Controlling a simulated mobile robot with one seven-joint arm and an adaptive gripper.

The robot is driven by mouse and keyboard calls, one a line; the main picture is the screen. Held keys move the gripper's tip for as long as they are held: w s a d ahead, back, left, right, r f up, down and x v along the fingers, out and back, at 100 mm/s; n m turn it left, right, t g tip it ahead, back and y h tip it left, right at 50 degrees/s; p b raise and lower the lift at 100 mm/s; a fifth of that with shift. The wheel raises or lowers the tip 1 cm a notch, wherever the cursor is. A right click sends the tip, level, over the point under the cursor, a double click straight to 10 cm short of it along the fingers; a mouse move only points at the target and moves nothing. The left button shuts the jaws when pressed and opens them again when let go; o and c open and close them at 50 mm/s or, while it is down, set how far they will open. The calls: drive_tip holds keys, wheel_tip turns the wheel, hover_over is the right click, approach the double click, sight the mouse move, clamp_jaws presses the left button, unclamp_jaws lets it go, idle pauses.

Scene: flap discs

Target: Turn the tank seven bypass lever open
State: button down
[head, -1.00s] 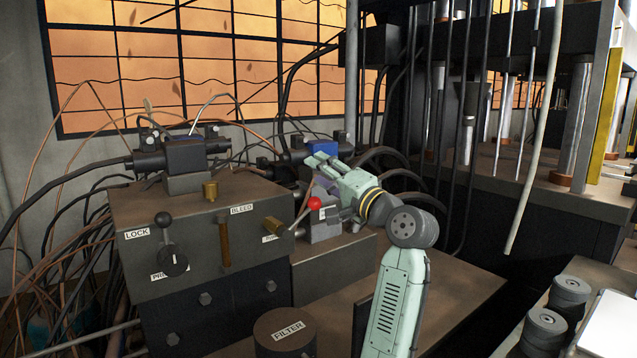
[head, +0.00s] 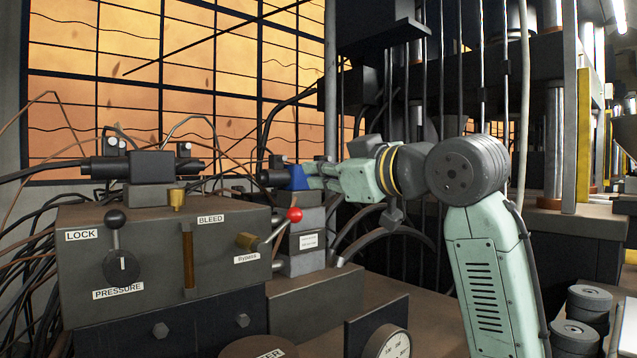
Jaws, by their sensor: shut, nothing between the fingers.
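My gripper (head: 312,178) is shut and empty. It points left, above and slightly right of the red ball, with its fingertips beside a blue block (head: 297,178). I cannot tell whether they touch it. Nothing in view reads tank seven.
A gauge (head: 393,343) stands in front of the valve block. Dark discs (head: 588,305) are stacked at lower right.

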hover_over(280, 229)
drive_tip(key=s+d, duration=0.2)
drive_tip(key=d, duration=0.1)
drive_tip(key=f, duration=0.1)
drive_tip(key=w+f, duration=0.1)
drive_tip(key=f, duration=0.2)
drive_tip(key=shift+w+d, duration=0.25)
drive_tip(key=shift+p, duration=0.35)
drive_tip(key=shift+w+d+f+m, duration=0.15)
drive_tip(key=shift+d+f+m, duration=0.1)
drive_tip(key=shift+m, duration=0.15)
drive_tip(key=shift+w+d+f+p, duration=0.1)
drive_tip(key=shift+d+p, duration=0.05)
drive_tip(key=shift+p, duration=0.15)
drive_tip(key=shift+w+d+f+m+p, duration=0.3)
drive_tip(key=shift+d+f+m+p, duration=0.15)
drive_tip(key=shift+f+m, duration=0.45)
drive_tip(key=shift+w+d+f+m+p, duration=0.4)
drive_tip(key=shift+f+m, duration=0.25)
drive_tip(key=shift+m, duration=0.4)
drive_tip(key=shift+w+d+f+m+p, duration=0.25)
drive_tip(key=shift+d+f+m+p, duration=0.15)
drive_tip(key=shift+f+m, duration=0.5)
drive_tip(key=shift+r, duration=0.2)
